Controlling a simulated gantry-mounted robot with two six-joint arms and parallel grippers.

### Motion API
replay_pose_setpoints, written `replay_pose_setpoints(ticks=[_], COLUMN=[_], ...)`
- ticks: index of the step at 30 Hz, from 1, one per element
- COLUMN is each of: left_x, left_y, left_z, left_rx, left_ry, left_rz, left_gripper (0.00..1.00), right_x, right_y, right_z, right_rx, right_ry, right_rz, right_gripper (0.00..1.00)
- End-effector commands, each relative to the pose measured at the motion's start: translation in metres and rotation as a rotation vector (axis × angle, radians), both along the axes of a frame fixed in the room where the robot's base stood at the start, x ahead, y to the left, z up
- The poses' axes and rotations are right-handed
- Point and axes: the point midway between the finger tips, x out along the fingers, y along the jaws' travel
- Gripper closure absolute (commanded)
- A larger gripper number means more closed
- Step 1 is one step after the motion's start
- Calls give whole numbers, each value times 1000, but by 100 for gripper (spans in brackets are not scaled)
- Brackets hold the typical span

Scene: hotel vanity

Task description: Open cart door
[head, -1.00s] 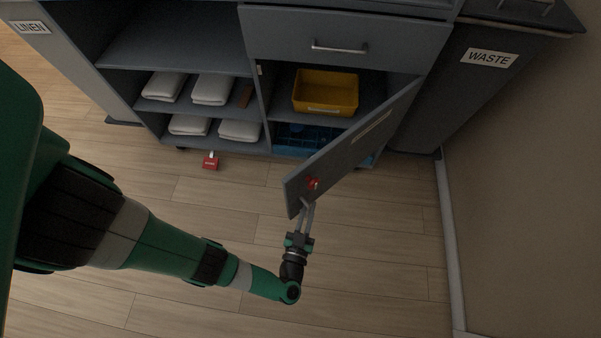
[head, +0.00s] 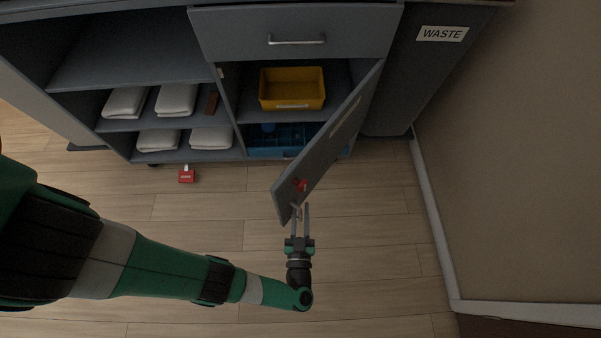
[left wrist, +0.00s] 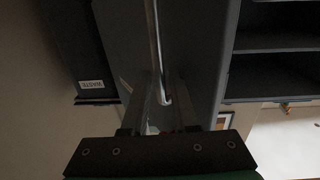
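The cart door (head: 325,150) is a dark grey panel that stands swung well out from the cart, with the inside of the compartment showing. A red tag or lock (head: 300,185) is on the door near its free end. My left gripper (head: 300,207) is at that free end, with its two fingers apart. In the left wrist view, a pale bar (left wrist: 154,45) on the door runs down between the fingers (left wrist: 158,105); I cannot tell whether they touch it. My right gripper is not in view.
A yellow bin (head: 292,88) sits on the compartment's upper shelf, and a blue crate (head: 265,143) below it. A red padlock-like item (head: 186,175) is by the cart's foot. The waste bin (head: 420,80) and wall stand at right.

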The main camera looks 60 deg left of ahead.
Motion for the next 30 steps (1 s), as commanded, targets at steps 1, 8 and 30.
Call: replay_pose_setpoints(ticks=[1,8,30], left_x=[0,-10,-53], left_y=[0,-24,-102], left_z=[0,0,0], left_rx=[0,0,0], left_ry=[0,-1,-1], left_rz=[0,-7,0], left_gripper=[73,73,73], right_x=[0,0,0], right_y=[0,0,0], right_z=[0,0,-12], right_rx=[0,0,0], right_ry=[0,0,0], right_rz=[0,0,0], right_gripper=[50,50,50])
